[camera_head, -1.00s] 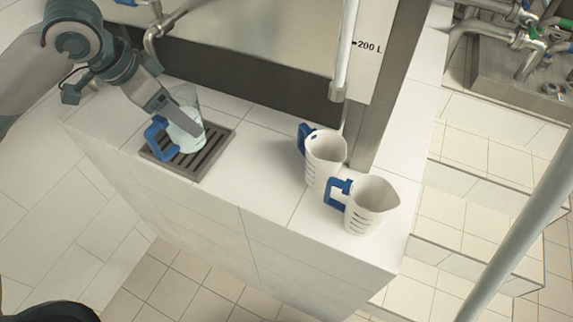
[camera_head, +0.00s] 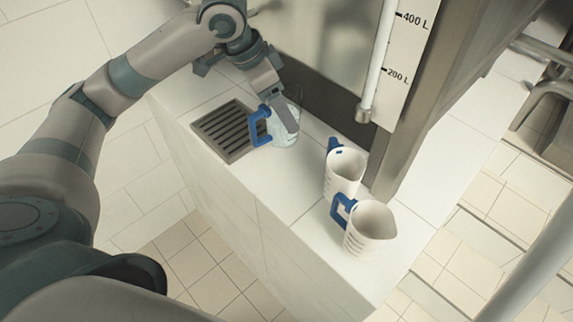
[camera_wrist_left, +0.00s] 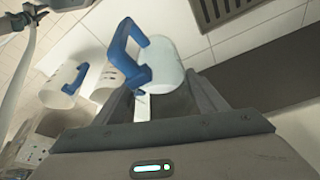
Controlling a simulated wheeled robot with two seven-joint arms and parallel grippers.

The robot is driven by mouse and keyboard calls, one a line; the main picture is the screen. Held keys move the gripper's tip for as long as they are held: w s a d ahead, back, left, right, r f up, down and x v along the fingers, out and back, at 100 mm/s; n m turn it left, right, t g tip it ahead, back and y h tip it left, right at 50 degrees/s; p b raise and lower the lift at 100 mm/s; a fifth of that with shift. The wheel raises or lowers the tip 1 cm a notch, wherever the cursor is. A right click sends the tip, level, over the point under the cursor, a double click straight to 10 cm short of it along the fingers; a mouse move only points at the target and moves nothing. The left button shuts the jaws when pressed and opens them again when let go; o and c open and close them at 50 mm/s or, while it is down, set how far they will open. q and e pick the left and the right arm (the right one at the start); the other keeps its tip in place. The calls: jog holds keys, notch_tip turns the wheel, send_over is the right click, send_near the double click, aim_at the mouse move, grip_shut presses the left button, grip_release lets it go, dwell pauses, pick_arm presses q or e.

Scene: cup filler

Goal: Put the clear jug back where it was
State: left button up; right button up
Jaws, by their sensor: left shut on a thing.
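The clear jug (camera_head: 281,139) with a blue handle is just right of the dark slatted drip tray (camera_head: 238,152), over the white tiled ledge. Whether its base touches the ledge I cannot tell. My left gripper (camera_head: 287,118) reaches down from above and is shut on the jug, covering part of its body. In the left wrist view the jug (camera_wrist_left: 166,66) is between the fingertips (camera_wrist_left: 165,98), its blue handle towards the left. My right gripper is not in view.
Two white jugs with blue handles, one farther (camera_head: 345,176) and one nearer (camera_head: 371,229), stand to the right on the ledge (camera_head: 300,190). A metal tank (camera_head: 330,45) with a level scale stands behind. The drip tray is empty.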

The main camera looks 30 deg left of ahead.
aim_at(281, 127)
pick_arm(q)
jog(key=shift+f, duration=0.55)
notch_tip(281, 127, down, 4)
jog(key=shift+f+p, duration=0.15)
jog(key=shift+p, duration=0.3)
jog(key=shift+f, duration=0.2)
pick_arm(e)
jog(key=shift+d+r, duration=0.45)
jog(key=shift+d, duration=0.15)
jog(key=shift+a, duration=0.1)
